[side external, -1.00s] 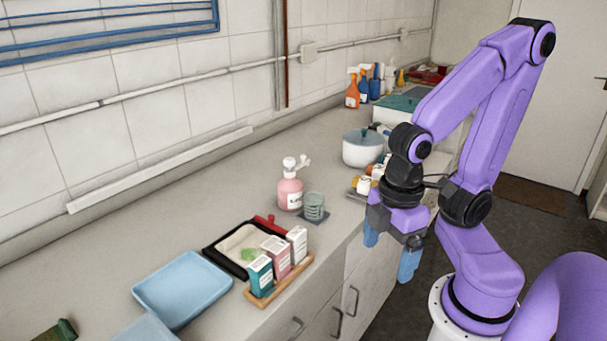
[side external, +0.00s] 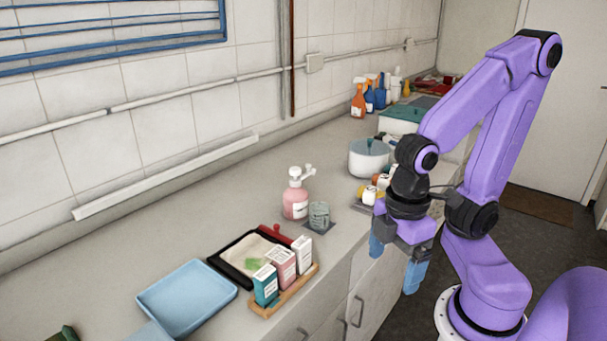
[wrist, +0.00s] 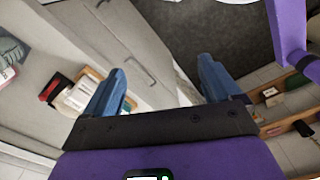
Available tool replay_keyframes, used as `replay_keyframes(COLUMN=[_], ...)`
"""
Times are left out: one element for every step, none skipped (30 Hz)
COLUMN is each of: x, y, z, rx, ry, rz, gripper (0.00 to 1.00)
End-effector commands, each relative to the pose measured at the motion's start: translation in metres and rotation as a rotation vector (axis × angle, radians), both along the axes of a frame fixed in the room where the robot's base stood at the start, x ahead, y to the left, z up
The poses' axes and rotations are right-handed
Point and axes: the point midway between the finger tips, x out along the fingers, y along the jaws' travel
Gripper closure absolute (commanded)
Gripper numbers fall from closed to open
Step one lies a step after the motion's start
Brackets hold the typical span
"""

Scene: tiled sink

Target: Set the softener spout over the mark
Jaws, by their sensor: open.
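The softener is a pink bottle (side external: 295,206) with a white pump top, standing upright on the counter. Its white spout (side external: 310,170) points right and away from the wall. A ribbed grey-green cup (side external: 319,213) stands just right of the bottle on a dark square pad (side external: 320,228). I cannot make out a separate mark. My gripper (side external: 395,260) has blue fingers and hangs open and empty beyond the counter's front edge, right of the bottle and cup. The wrist view shows both fingers (wrist: 160,88) spread, with nothing between them.
A wooden rack (side external: 285,300) of several cartons and a black-edged tray (side external: 224,262) stand in front. A blue tray (side external: 186,298) lies further left. A white pot (side external: 368,158) and small jars (side external: 370,195) stand behind. Counter (side external: 190,240) left of the bottle is clear.

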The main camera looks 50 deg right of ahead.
Motion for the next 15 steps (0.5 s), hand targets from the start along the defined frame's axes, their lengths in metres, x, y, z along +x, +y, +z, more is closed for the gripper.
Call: replay_keyframes(x=[0.0,0.0,0.0,0.001,0.002,0.005,0.009,0.013,0.022,0.029,0.038,0.051,0.061,0.072,0.087], y=[0.0,0.0,0.0,0.0,0.001,0.003,0.005,0.007,0.011,0.014,0.017,0.021,0.024,0.026,0.029], z=[0.0,0.0,0.0,0.0,0.001,0.003,0.005,0.007,0.011,0.015,0.019,0.025,0.03,0.035,0.041], rx=[0.0,0.0,0.0,0.0,0.0,0.0,0.0,0.0,0.0,0.0,0.001,-0.001,0.0,-0.001,-0.002], ry=[0.0,0.0,0.0,0.0,0.0,0.001,0.0,0.001,0.001,0.001,0.0,0.002,0.002,0.004,0.004], rz=[0.0,0.0,-0.001,-0.003,-0.009,-0.024,-0.039,-0.059,-0.093,-0.126,-0.162,-0.215,-0.259,-0.301,-0.361], gripper=[0.1,0.1,0.23,0.32,0.42,0.55,0.56,0.56,0.56,0.56,0.56,0.56,0.56,0.56,0.56])
